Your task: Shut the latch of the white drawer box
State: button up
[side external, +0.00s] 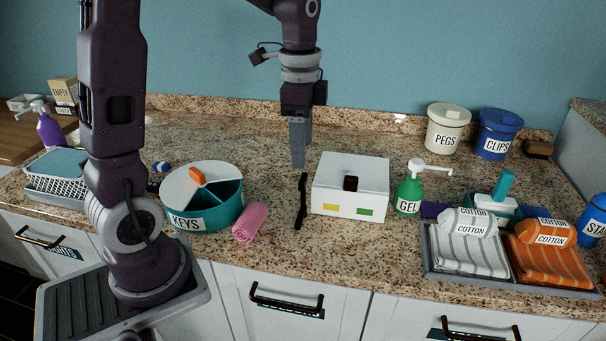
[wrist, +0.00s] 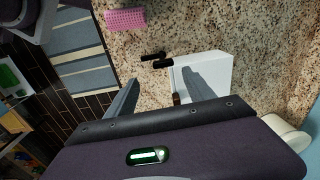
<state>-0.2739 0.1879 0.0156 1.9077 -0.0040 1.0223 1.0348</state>
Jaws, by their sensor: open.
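The white drawer box (side external: 336,171) stands on the counter in the middle of the side view, its front facing the camera. A dark latch-like block (side external: 350,184) sits at the middle of its front upper edge, above a yellow and a green patch. Whether it is open or shut is too small to tell. My gripper (side external: 298,158) hangs behind and left of the box, pointing down, empty. In the wrist view my gripper (wrist: 161,76) is open, fingers well apart, and the box (wrist: 214,68) lies partly behind the right finger. A small brown piece (wrist: 176,99) shows beside that finger.
A black stick-like object (side external: 300,202) lies just left of the box, and a pink rolled towel (side external: 250,222) further left near the KEYS tub (side external: 210,213). A green GEL pump bottle (side external: 408,196) stands close on the right. Counter before the box is clear.

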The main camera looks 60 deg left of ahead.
aim_at(303, 177)
jog(key=f, duration=0.8)
jog(key=shift+w+a, duration=0.3)
jog(key=shift+a, duration=0.05)
grip_shut()
